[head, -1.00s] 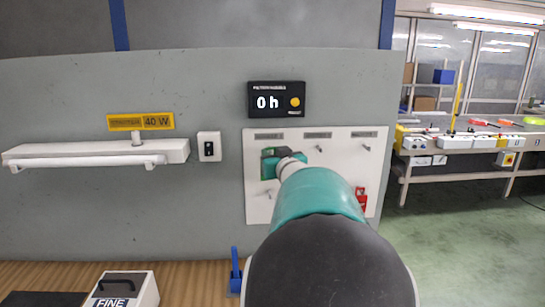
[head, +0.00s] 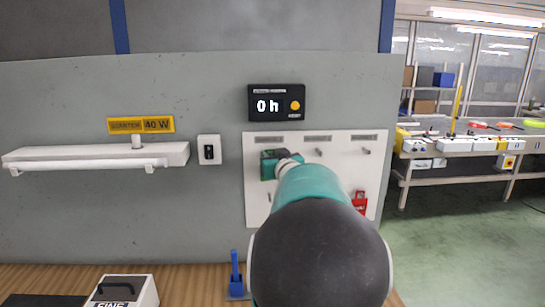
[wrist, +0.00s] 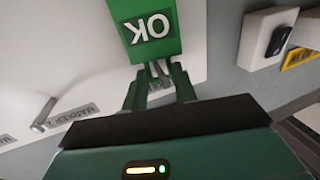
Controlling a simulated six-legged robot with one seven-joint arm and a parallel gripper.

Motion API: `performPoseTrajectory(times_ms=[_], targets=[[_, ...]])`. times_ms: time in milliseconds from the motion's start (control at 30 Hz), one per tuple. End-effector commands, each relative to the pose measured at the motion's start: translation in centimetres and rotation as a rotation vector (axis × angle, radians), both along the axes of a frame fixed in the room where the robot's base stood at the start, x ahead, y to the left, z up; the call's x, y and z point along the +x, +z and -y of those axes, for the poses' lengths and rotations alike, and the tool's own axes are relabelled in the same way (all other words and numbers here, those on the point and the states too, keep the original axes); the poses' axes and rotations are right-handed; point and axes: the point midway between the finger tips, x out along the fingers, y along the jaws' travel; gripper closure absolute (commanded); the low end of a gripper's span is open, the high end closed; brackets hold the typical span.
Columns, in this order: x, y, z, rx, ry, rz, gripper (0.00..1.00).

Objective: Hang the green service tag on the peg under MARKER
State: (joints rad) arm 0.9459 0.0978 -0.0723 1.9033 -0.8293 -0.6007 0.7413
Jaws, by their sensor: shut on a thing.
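The green service tag (wrist: 152,28) shows the letters OK, upside down, in the wrist view. My gripper (wrist: 158,75) is shut on its near edge. In the head view the tag (head: 267,168) is at the upper left of the white peg board (head: 325,215), below the left label (head: 270,140). My gripper and arm cover part of it. The peg there is hidden, so I cannot tell whether the tag is on it. In the wrist view a bare peg (wrist: 43,115) stands beside a label (wrist: 76,117) that seems to read MARKER.
The middle and right upper pegs are bare in the head view. A red tag (head: 359,202) hangs at the board's lower right. A black display (head: 276,102) is above the board, a white switch (head: 209,149) to its left. A blue lever (head: 236,272) stands below.

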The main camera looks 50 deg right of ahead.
Motion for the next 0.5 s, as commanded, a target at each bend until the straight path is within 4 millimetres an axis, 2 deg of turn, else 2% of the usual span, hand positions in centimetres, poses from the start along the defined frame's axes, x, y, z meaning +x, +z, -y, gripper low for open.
performPoseTrajectory(times_ms=[400,433,500], targets=[[-0.01,0.01,-0.01,0.000,0.000,0.000,0.93],[-0.01,0.01,-0.01,0.000,0.000,0.000,0.66],[-0.01,0.02,-0.01,0.000,0.000,0.000,0.53]])
